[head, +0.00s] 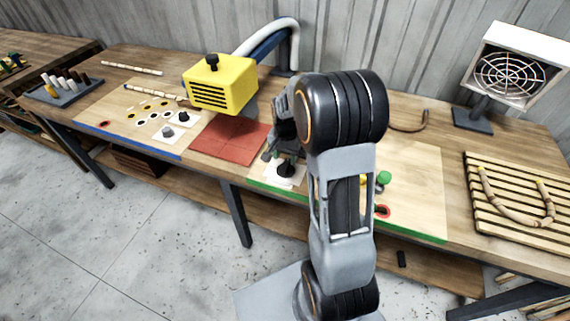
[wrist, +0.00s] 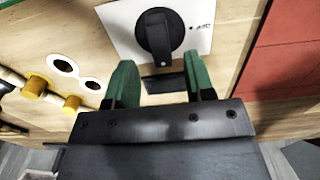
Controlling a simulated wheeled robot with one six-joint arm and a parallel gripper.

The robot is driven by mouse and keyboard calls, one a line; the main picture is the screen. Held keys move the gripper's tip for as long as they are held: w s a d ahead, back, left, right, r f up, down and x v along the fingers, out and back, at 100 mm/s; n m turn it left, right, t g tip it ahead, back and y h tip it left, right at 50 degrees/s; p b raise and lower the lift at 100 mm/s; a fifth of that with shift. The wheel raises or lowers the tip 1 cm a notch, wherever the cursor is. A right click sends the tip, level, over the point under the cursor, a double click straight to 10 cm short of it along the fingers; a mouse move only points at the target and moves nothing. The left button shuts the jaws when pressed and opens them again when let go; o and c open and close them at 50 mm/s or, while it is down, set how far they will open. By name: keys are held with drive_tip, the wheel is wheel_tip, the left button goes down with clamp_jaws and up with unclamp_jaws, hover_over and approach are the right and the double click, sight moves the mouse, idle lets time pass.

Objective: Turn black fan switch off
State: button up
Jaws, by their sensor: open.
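A black rotary switch (wrist: 157,38) on a white square plate (wrist: 122,22) fills the upper middle of the wrist view. Its bar handle runs up and down in that view, and a small printed label beside it is unreadable. In the head view the switch (head: 285,171) sits near the front edge of the green-edged panel. My gripper (wrist: 160,82) is open, with a green finger to each side and nothing between them. The fingers are just short of the switch, in line with it. In the head view my gripper (head: 279,147) is over the switch, partly hidden by my arm.
A yellow lamp-like box (head: 222,82) hangs left of my gripper, above red tiles (head: 228,140). A fan (head: 511,75) stands at the back right. Yellow pegs (wrist: 35,87) lie beside the switch in the wrist view. Another panel at left holds small knobs (head: 183,117).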

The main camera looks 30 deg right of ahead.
sight(285, 164)
drive_tip(key=shift+f, duration=2.3)
clamp_jaws()
